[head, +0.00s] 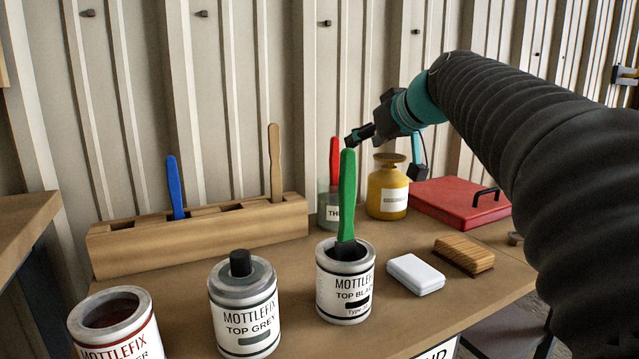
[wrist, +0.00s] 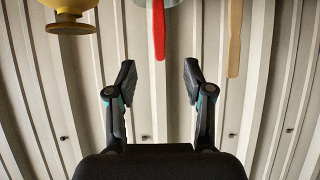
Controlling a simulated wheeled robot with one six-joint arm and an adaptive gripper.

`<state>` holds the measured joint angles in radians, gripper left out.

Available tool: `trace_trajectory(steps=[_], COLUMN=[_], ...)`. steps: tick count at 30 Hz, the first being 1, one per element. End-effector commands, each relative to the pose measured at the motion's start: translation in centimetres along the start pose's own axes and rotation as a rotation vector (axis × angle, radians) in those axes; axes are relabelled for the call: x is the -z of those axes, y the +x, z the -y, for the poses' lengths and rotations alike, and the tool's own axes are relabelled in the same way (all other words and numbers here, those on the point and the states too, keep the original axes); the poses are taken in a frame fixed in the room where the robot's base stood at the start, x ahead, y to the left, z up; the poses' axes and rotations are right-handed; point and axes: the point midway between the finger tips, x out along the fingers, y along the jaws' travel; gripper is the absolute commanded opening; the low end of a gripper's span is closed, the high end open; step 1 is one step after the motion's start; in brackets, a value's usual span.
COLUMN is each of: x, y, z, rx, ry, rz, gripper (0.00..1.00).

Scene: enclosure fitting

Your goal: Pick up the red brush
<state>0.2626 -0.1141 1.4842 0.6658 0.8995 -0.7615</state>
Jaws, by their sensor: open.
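The red brush (head: 334,158) stands upright, handle up, in a clear glass jar (head: 329,208) with a label at the back of the bench. Its lower part is in the jar and partly hidden by the green-handled brush in front. My gripper (head: 358,136) is open and empty, just right of the red handle's top in the head view. In the wrist view the red handle (wrist: 158,30) shows at top centre, in line with the gap between my fingertips (wrist: 158,64). No finger visibly touches it.
A green-handled brush (head: 347,195) stands in a black-top tin (head: 346,285) in front. A yellow bottle (head: 388,187) stands right of the jar; a red case (head: 460,202) lies beyond it. A wooden rack (head: 200,238) holds a blue handle and a wooden stick. A corrugated wall (head: 240,90) stands behind.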

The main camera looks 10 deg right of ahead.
Motion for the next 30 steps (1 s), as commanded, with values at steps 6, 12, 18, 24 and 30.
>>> trace_trajectory(steps=[6, 12, 18, 24, 30], x=[-0.1, -0.2, -0.1, -0.1, -0.2], y=[1.8, 5.4, 7.9, 8.8, 10.9], z=[-0.4, -0.6, -0.5, -0.4, -0.1], rx=[-0.004, -0.007, -0.007, -0.007, -0.005], ry=[0.004, 0.007, 0.006, 0.004, 0.003], rz=[0.002, 0.002, 0.001, 0.0, 0.002], gripper=[0.52, 0.52, 0.52, 0.52, 0.52])
